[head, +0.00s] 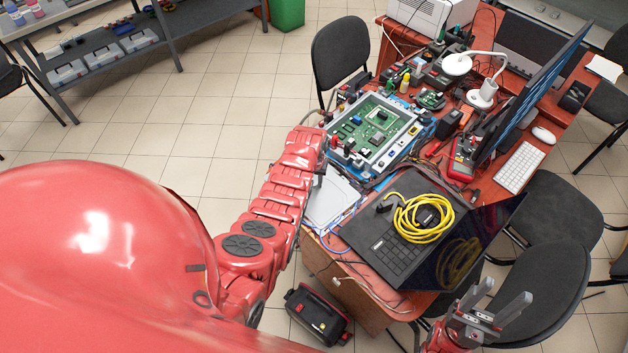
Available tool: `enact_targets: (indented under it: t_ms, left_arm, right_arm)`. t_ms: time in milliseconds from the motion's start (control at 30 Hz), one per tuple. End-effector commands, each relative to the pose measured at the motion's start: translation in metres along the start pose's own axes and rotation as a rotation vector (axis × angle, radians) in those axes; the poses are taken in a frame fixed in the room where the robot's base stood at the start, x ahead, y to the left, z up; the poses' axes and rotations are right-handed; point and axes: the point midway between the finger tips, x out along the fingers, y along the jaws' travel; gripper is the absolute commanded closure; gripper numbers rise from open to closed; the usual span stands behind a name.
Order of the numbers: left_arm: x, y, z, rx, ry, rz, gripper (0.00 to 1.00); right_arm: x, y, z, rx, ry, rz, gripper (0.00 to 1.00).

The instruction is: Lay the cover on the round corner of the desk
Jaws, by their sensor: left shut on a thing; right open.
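The cover (336,203) is a flat light-grey panel at the desk's near left corner, below the open device (375,133). It looks level, but I cannot tell whether it touches the desk top. My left gripper (321,169) is at its upper left edge and shut on it; the fingers are mostly hidden by my red forearm. The desk (345,292) has its rounded corner partly hidden under and beside the cover. My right gripper (496,303) is open and empty at the lower right, in front of a black chair.
A black laptop (386,252) with a coiled yellow cable (421,217) lies right of the cover. Thin cables run along the desk's near edge. A red-black case (318,316) stands on the floor below. Tools, a lamp and a monitor crowd the desk behind. Floor left of the desk is clear.

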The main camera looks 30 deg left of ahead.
Motion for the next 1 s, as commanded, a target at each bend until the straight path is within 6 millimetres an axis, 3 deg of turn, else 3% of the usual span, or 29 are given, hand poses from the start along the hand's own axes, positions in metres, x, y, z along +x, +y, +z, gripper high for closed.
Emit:
enact_targets:
  t_ms: [167,200,333,767,1000]
  left_arm:
    - [0.004,0.000,0.000,0.000,0.000,0.000,1.00]
    - [0.003,0.000,0.000,0.000,0.000,0.000,0.61]
    - [0.002,0.000,0.000,0.000,0.000,0.000,0.38]
    - [-0.002,0.000,0.000,-0.001,-0.002,0.000,0.36]
    - [-0.022,-0.001,-0.001,-0.001,0.004,0.000,0.36]
  right_arm:
    - [-0.004,0.000,0.001,0.000,0.000,0.000,0.45]
    - [-0.003,0.000,0.000,0.000,0.000,0.000,0.45]
    - [-0.002,0.000,0.000,0.000,0.000,0.000,0.45]
    - [-0.001,0.000,0.000,0.000,0.000,0.000,0.45]
    - [-0.007,0.000,0.001,0.000,0.000,0.000,0.45]
